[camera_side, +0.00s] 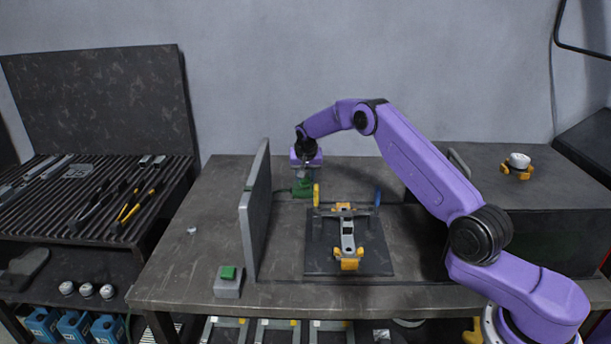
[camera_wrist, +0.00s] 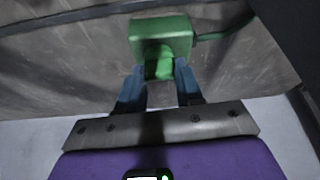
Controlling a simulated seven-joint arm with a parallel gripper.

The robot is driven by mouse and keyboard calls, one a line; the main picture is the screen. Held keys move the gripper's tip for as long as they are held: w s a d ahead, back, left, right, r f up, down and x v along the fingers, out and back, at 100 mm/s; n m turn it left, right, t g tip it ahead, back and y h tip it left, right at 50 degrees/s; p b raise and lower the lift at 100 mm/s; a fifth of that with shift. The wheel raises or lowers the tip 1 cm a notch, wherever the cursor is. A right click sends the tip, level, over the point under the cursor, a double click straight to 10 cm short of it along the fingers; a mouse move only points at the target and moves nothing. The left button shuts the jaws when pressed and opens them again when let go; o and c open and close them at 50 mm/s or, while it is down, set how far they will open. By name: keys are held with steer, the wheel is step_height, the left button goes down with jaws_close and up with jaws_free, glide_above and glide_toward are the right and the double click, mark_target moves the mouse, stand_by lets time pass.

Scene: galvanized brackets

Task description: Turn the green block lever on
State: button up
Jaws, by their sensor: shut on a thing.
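The green block (camera_side: 302,191) sits on the bench, just right of the upright grey panel, with a cable at its side. In the wrist view the green block (camera_wrist: 160,36) is at the top centre, and its short green lever (camera_wrist: 160,70) sticks out towards me. My gripper (camera_wrist: 159,72) has its two blue fingers on either side of the lever and is shut on it. In the side view my gripper (camera_side: 304,174) reaches down onto the block from above and hides part of it. The lever's exact angle cannot be told there.
The upright grey panel (camera_side: 255,212) stands close left of the block. A dark plate (camera_side: 318,258) with a metal bracket (camera_side: 347,232), yellow clamps and a blue-topped post (camera_side: 377,197) lies to the front right.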

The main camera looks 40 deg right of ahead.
steer(key=shift+m, duration=0.6)
steer(key=o, duration=1.1)
steer(key=shift+g, duration=0.3)
steer(key=shift+c, duration=0.2)
steer(key=v, duration=1.7)
steer(key=shift+a, duration=0.35)
steer(key=shift+s+r, duration=0.1)
steer(key=shift+r, duration=0.05)
